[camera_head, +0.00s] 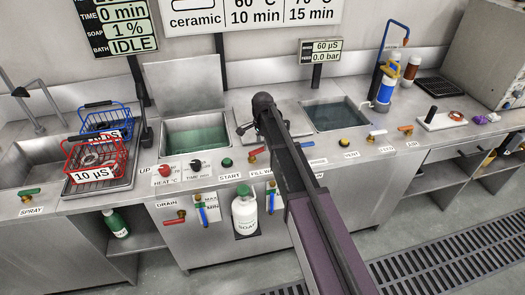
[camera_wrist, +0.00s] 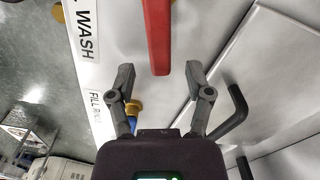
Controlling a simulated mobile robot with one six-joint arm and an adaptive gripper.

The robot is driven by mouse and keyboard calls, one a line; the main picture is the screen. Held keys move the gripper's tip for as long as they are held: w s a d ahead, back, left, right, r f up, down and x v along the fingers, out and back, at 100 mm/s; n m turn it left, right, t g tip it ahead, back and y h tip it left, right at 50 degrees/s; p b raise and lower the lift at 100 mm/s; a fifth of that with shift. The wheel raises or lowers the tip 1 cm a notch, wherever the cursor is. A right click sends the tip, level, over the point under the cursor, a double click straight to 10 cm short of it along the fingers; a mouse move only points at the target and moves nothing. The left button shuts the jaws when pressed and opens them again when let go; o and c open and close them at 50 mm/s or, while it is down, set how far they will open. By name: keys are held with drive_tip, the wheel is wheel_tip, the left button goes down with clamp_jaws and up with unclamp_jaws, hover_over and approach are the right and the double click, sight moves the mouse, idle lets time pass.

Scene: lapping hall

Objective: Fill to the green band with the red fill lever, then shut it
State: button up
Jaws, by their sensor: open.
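The red fill lever (camera_wrist: 157,38) comes down from the top of the wrist view, beside a label reading WASH (camera_wrist: 83,32). In the head view a red lever (camera_head: 257,152) shows by the FILL WASH label, partly behind my arm. My gripper (camera_wrist: 158,73) is open; the lever's end lies between its fingertips, with no clear contact on either side. The wash tank (camera_head: 197,135) holds green liquid. I cannot make out a green band.
A second lever (camera_head: 307,144) and part of a FILL RINSE label (camera_wrist: 97,107) are close by. A bent grey handle (camera_wrist: 235,115) is right of my gripper. A red basket (camera_head: 95,160) and a blue basket (camera_head: 105,120) stand left; a soap bottle (camera_head: 245,212) hangs in front.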

drive_tip(key=shift+f+b, duration=0.65)
drive_tip(key=shift+f, duration=0.25)
clamp_jaws()
